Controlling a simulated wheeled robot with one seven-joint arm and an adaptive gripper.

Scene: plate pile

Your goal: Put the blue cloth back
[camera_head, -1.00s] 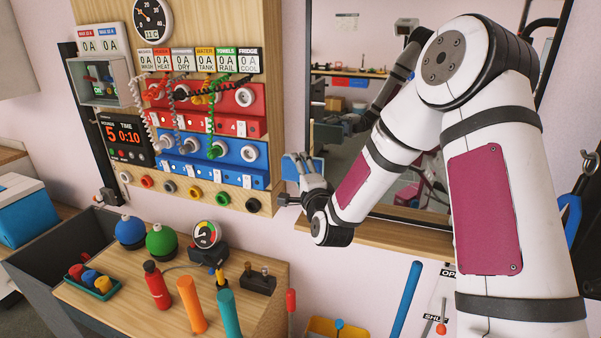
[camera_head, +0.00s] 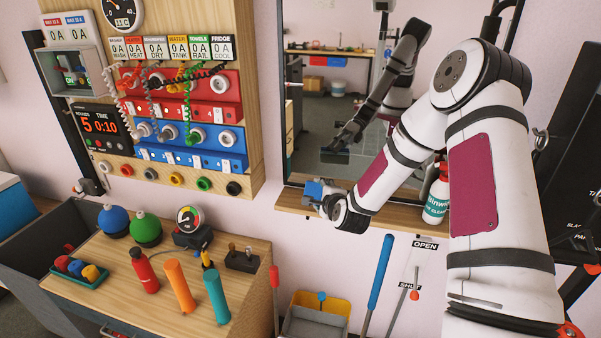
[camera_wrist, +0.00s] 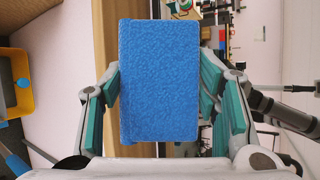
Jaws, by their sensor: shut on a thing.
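The blue cloth (camera_wrist: 160,80) is a flat, textured blue rectangle that fills the middle of the wrist view. My gripper (camera_wrist: 160,88) is shut on it, with a teal-padded finger on each side. In the head view, my gripper (camera_head: 322,192) is in front of the wall by the left end of the wooden ledge under the mirror. A small part of the blue cloth (camera_head: 315,188) shows there; the rest is hidden by the gripper. I cannot tell whether the cloth touches the ledge.
The mirror (camera_head: 335,120) stands above the wooden ledge (camera_head: 290,205). A white spray bottle (camera_head: 437,200) stands on the ledge behind my arm. Below are a yellow bin (camera_head: 335,303) and a blue-handled lever (camera_head: 380,270). The plug panel (camera_head: 190,120) is to the left, above a wooden counter (camera_head: 110,290).

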